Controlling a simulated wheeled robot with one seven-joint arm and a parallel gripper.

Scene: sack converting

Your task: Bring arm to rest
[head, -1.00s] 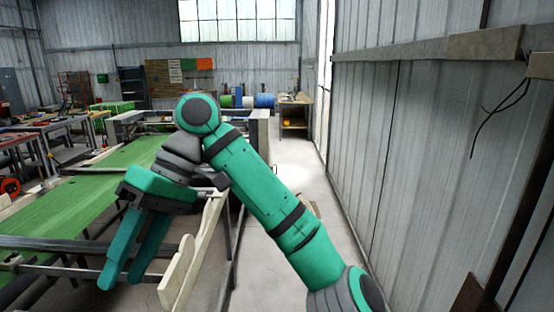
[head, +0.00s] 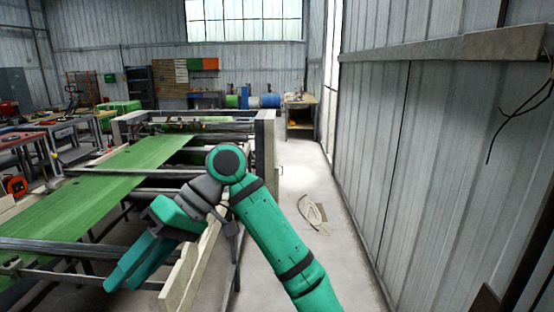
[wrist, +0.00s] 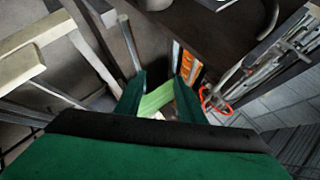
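My green arm reaches up from the lower middle of the head view, bends at a round joint, and drops down to the left. My gripper (head: 125,280) hangs at its end, pointing down and left, beside the green sheet machine. In the wrist view my gripper (wrist: 160,82) shows two green fingers with a clear gap between them. A strip of green shows through that gap, and nothing is held. The fingers overlap in the head view.
A machine with a long green sheet (head: 95,190) and metal rails fills the left. Pale boards (head: 185,268) stand close by the gripper. A corrugated wall (head: 430,180) bounds the right. A pale looped item (head: 313,212) lies on the aisle floor, otherwise largely clear.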

